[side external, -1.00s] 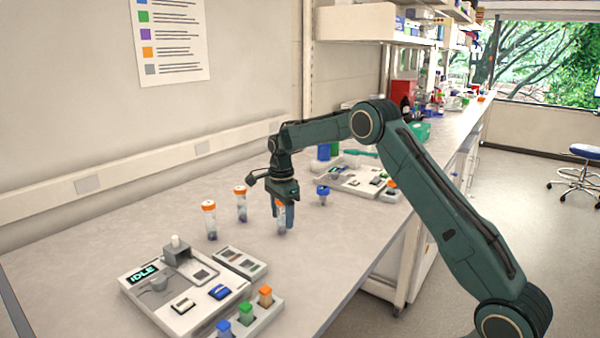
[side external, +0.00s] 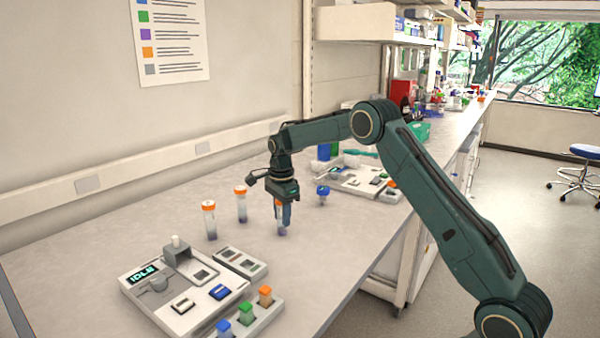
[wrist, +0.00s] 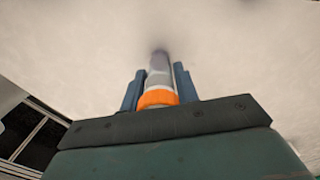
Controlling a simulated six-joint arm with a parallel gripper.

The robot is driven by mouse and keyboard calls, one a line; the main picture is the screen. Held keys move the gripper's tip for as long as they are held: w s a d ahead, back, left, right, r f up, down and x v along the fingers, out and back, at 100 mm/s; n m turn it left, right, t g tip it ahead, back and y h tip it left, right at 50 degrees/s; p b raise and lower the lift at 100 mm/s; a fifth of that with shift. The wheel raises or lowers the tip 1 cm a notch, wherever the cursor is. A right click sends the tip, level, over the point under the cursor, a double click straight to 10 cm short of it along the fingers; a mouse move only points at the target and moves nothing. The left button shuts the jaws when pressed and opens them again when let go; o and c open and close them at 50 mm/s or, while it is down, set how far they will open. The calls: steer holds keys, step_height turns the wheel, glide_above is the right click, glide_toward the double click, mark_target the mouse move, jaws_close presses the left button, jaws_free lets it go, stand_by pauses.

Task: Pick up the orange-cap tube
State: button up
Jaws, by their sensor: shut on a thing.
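My gripper (side external: 283,212) points down over the bench and is shut on an orange-cap tube (side external: 281,229). In the wrist view the tube's orange cap (wrist: 158,98) and clear body sit between the two blue fingers (wrist: 157,86). The tube is upright, with its lower end at or very near the bench top; I cannot tell whether it touches. Two more orange-cap tubes stand upright to the left, one nearer (side external: 210,221) and one farther back (side external: 241,204). A blue-cap tube (side external: 322,195) stands to the right of my gripper.
A device with an IDLE display (side external: 143,274) sits at the front left. A rack with blue, green and orange caps (side external: 262,315) is beside it. Another tray (side external: 350,181) lies behind my gripper. The bench (side external: 310,255) in front of the held tube is clear.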

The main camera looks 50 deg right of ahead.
steer(key=shift+r, duration=0.15)
step_height(320, 180, up, 20)
stand_by(0.8)
steer(key=shift+a+f, duration=0.1)
steer(key=shift+f, duration=0.15)
stand_by(0.4)
steer(key=s+a+f+n, duration=0.4)
steer(key=a+f+n, duration=0.1)
steer(key=n, duration=0.2)
steer(key=s+a+f+n, duration=0.4)
steer(key=a+f+n, duration=0.1)
steer(key=f+n, duration=0.1)
steer(key=s+a+f+n, duration=0.4)
steer(key=a+f+n, duration=0.1)
steer(key=n, duration=0.3)
steer(key=shift+s+a+f, duration=0.15)
steer(key=shift+f, duration=0.2)
steer(key=shift+s+a+f, duration=0.1)
steer(key=shift+f, duration=0.25)
steer(key=shift+s+a+f+n, duration=0.2)
steer(key=shift+s+f+n, duration=0.1)
steer(key=shift+s+n, duration=0.2)
steer(key=shift+w+r, duration=0.1)
steer(key=shift+w, duration=0.1)
